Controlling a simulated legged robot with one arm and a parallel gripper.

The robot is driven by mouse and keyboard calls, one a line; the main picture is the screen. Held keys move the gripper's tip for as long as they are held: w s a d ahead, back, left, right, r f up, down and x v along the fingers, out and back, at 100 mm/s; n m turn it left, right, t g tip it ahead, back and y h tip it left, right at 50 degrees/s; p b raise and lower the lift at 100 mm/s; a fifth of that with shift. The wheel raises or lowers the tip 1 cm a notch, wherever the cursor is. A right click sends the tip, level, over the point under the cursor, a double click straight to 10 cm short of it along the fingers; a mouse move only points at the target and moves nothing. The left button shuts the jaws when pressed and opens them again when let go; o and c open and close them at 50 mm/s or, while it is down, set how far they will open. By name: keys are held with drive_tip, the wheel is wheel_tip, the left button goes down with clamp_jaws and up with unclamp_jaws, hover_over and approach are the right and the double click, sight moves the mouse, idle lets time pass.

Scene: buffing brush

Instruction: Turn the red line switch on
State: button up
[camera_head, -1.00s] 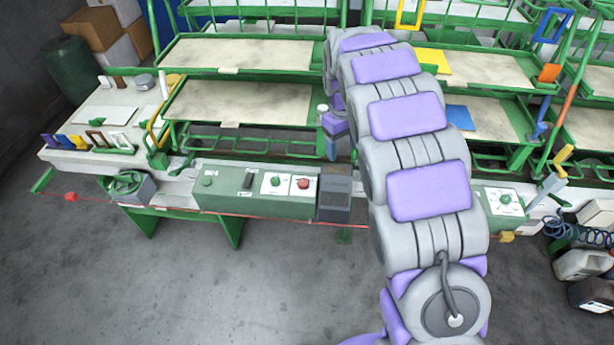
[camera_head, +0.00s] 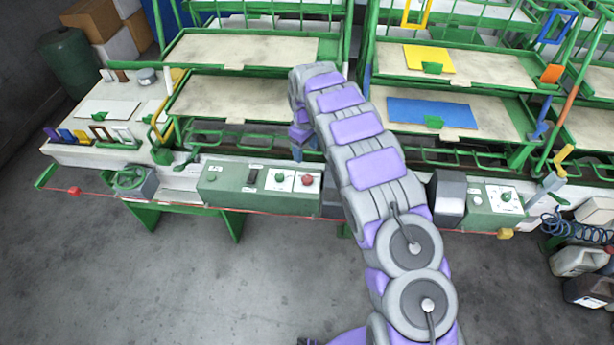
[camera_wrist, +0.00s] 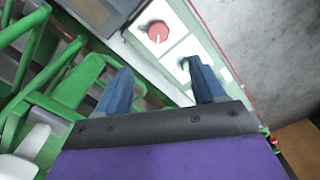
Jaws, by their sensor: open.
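The red line switch (camera_head: 307,181) is a round red knob on a white plate on the green control panel (camera_head: 228,190). In the wrist view the red switch (camera_wrist: 158,32) is beyond the fingertips, with a pale pointer mark on it. A green knob (camera_head: 279,178) sits on the white plate beside it; it also shows in the wrist view (camera_wrist: 184,64), close to the right fingertip. My gripper (camera_wrist: 160,66) is open and empty, its two blue fingers apart. In the head view my gripper is partly hidden by my arm, just behind the panel near the red switch.
Green racks with pale shelves (camera_head: 240,50) rise behind the panel. Green rack bars (camera_wrist: 65,75) are close left of my gripper in the wrist view. A dark grey box (camera_head: 449,192) and a second panel (camera_head: 490,205) are at right. The floor in front is clear.

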sight(305, 178)
drive_tip(key=f, duration=0.4)
drive_tip(key=f+b, duration=0.1)
drive_tip(key=f, duration=0.4)
drive_tip(key=f+b, duration=0.1)
drive_tip(key=f, duration=0.3)
drive_tip(key=shift+d+f, duration=0.25)
drive_tip(key=shift+f, duration=0.15)
drive_tip(key=shift+a+f, duration=0.25)
drive_tip(key=shift+a, duration=0.15)
drive_tip(key=shift+d+r, duration=0.1)
drive_tip(key=shift+d, duration=0.25)
drive_tip(key=shift+c, duration=0.8)
drive_tip(key=shift+d, duration=0.25)
drive_tip(key=c, duration=0.3)
drive_tip(key=shift+a+r, duration=0.1)
drive_tip(key=shift+a, duration=0.2)
drive_tip(key=c, duration=0.6)
